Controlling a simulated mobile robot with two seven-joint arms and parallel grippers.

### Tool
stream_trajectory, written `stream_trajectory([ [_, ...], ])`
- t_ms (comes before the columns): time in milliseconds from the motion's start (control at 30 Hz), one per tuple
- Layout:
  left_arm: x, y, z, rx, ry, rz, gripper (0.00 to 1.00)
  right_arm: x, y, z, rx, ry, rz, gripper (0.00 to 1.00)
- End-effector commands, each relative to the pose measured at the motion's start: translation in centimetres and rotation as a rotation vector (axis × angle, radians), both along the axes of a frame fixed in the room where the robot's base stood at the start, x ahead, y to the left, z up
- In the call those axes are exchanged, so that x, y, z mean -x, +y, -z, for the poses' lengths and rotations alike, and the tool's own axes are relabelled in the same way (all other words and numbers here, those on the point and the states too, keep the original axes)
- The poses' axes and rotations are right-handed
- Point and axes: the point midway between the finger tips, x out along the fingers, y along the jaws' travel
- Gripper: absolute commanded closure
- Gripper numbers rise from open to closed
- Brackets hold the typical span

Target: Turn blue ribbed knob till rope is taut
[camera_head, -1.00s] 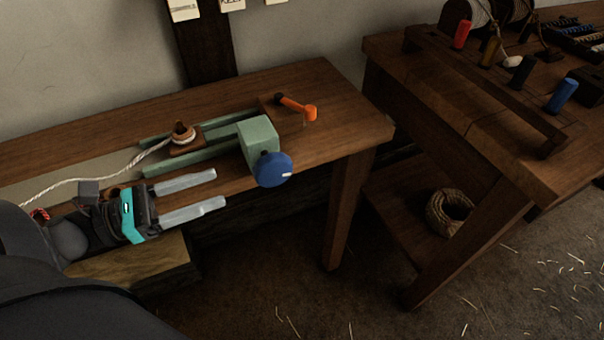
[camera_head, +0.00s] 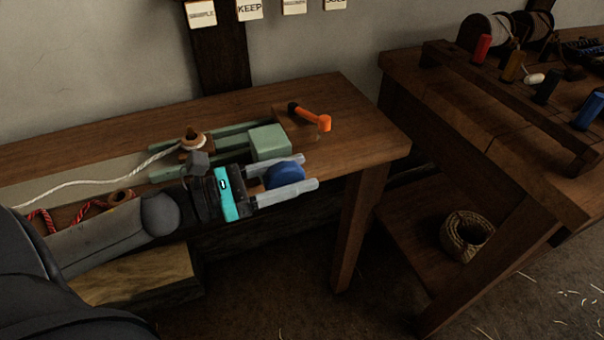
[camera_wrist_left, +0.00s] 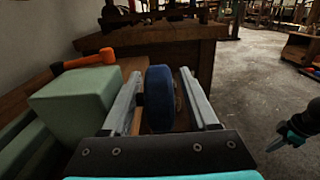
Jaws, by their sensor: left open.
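The blue ribbed knob (camera_head: 287,175) is on the front of a pale green block (camera_head: 269,142) on the bench. My left gripper (camera_head: 309,171) is open, with one finger on each side of the knob. In the left wrist view the knob (camera_wrist_left: 158,100) stands between the two fingers, seen edge-on; I cannot tell whether either finger touches it. The white rope (camera_head: 98,180) runs in a curve from the left to a wooden post (camera_head: 193,140) on the green rails. My right gripper (camera_wrist_left: 290,135) seems to show at the right edge of the left wrist view, its jaws unclear.
A red cord (camera_head: 80,211) lies near my left forearm. A second bench (camera_head: 470,130) with spools and coloured handles stands to the right, a rope coil (camera_head: 467,236) on its lower shelf.

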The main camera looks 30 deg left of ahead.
Motion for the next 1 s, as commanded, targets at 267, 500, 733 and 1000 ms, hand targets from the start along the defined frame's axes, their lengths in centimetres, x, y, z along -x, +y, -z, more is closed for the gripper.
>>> stream_trajectory([
  [267,-1.10,-0.95,-0.03,-0.002,-0.001,0.001,0.40,-0.53,0.06,-0.79,-0.002,-0.014,0.001,1.00],
  [500,-1.16,-1.02,-0.04,-0.001,0.000,0.000,0.40,-0.54,0.06,-0.88,-0.002,-0.014,0.001,1.00],
  [733,-1.15,-1.00,-0.02,-0.001,0.000,0.000,0.59,-0.54,0.08,-0.87,-0.002,-0.014,0.001,1.00],
  [1000,-1.13,-1.00,-0.01,-0.001,0.001,0.000,0.90,-0.54,0.09,-0.86,-0.002,-0.014,0.001,1.00],
])
